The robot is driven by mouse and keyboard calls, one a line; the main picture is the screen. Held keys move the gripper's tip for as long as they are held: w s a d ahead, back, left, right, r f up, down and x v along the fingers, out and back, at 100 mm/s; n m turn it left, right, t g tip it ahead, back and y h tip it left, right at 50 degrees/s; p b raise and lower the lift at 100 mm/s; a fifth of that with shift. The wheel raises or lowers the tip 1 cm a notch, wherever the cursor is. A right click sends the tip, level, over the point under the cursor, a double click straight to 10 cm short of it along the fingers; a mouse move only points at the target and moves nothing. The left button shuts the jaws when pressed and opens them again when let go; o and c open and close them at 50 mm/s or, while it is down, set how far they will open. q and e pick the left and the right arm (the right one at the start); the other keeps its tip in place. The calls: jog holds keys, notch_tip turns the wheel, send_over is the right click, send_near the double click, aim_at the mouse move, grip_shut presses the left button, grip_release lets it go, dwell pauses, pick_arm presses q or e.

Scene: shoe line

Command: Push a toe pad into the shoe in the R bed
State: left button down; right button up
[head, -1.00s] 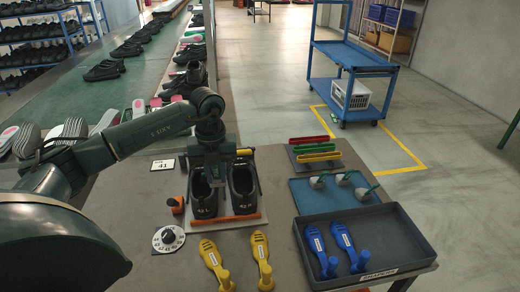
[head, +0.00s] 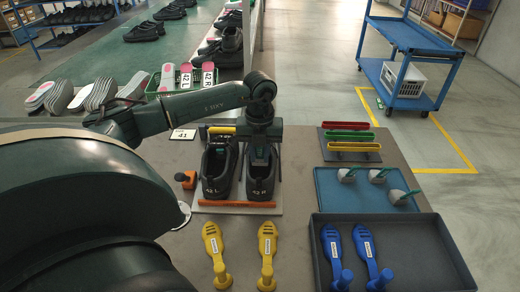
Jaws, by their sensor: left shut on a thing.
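The left shoe (head: 213,188) is open and clear of the gripper. The right shoe (head: 262,187), in the R bed, has my left gripper (head: 262,148) over its opening. The gripper points down and is shut on a small piece with a green part, seemingly a toe pad; the fingers and shoe hide most of it. Three grey toe pads with green stems, one of them here (head: 378,177), rest on a blue mat (head: 333,197). My right gripper is out of view.
Two yellow shoe-shaped tools (head: 266,240) lie in front of the bed. Two blue ones (head: 365,245) lie in a dark tray (head: 418,240). Red, green and yellow bars (head: 350,137) sit behind the mat. An orange-handled knob (head: 187,178) stands left of the shoes.

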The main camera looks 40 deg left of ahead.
aim_at(260, 165)
pick_arm(q)
jog(key=shift+f+b, duration=1.1)
jog(key=shift+f, duration=0.55)
jog(key=shift+w+a+f+b, duration=0.5)
jog(key=shift+w+f+b, duration=0.2)
jog(key=shift+f+b, duration=0.3)
jog(key=shift+w+a+f+b, duration=0.25)
jog(key=shift+a+f+b, duration=0.05)
jog(key=shift+b, duration=0.3)
jog(key=shift+w+a, duration=0.15)
jog(key=shift+w, duration=0.1)
jog(key=shift+w+a+f+b, duration=0.1)
jog(key=shift+w+a+b, duration=0.5)
jog(key=shift+w+a, duration=0.55)
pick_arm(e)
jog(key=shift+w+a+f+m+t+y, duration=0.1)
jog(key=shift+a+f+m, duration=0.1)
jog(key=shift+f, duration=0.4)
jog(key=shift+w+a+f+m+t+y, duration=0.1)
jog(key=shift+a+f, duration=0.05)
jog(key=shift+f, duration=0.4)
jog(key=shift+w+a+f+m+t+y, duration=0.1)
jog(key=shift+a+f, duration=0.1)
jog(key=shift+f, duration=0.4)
pick_arm(q)
jog(key=shift+w+d, duration=0.1)
jog(key=c, duration=1.2)
grip_release()
jog(key=shift+o, duration=0.2)
